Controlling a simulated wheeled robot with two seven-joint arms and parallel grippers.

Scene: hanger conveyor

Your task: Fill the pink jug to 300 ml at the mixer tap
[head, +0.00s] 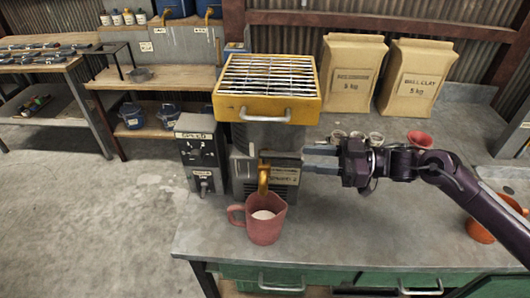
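The pink jug (267,229) stands upright on the bench's front left part, its handle to the left. Pale contents show inside it; I cannot read a level. The mixer (240,178) is a grey machine with a yellow-framed grille on top. Its brass tap (264,179) hangs from the front, above and just behind the jug's mouth. My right gripper (308,160) reaches in from the right beside the mixer's front, right of the tap. Its two fingers are apart with a gap between them, and I see nothing held. My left gripper is out of view.
A dark control box (201,150) stands left of the mixer. Two paper sacks (350,75), several small cups (357,136) and a red cup (420,139) are behind my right arm. An orange bowl (481,231) is at right. The bench (350,235) front is clear.

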